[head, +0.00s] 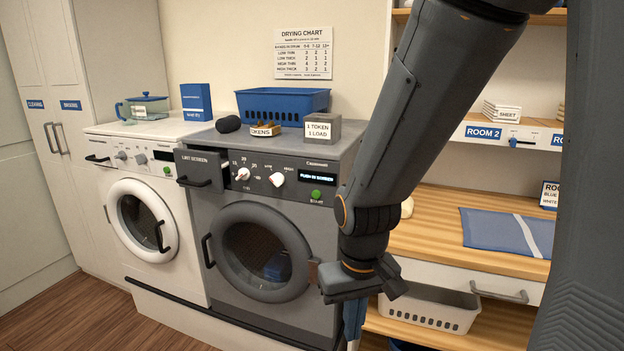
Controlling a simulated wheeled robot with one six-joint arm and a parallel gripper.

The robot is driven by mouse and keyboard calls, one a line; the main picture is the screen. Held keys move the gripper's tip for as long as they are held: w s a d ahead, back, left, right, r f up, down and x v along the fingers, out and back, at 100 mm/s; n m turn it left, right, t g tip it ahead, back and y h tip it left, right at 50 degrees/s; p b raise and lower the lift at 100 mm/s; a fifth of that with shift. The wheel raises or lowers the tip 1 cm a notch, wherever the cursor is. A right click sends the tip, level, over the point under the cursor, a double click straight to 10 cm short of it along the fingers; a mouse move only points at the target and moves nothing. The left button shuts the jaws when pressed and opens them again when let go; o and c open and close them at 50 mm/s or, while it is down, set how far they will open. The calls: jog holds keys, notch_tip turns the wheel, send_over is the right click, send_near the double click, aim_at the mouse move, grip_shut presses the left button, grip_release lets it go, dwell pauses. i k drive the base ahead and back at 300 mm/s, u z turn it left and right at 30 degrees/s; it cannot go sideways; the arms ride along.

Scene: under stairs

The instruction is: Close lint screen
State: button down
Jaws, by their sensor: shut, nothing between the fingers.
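The lint screen (200,170) is a dark grey drawer front labelled "LINT SCREEN" with a black handle, at the top left of the grey dryer (330,220). It stands out a little from the dryer's front panel. The dryer's small display (317,178) reads "PUSH IN SCREEN". My gripper (353,335) hangs down in front of the dryer's lower right side, well right of and below the lint screen. It is shut and empty; its tips are near the bottom edge of the picture. My arm hides part of the dryer's right side.
A white washer (150,215) stands left of the dryer. On the dryer's top are a dark roll (228,124), a tokens tray (266,130), a grey token box (322,129) and a blue basket (283,105). A wooden counter (430,235) and a white basket (430,307) are at right.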

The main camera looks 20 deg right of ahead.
aim_at(200, 170)
jog(key=k, duration=0.6)
jog(key=u, duration=0.6)
jog(key=i, duration=1.5)
jog(key=z, duration=0.55)
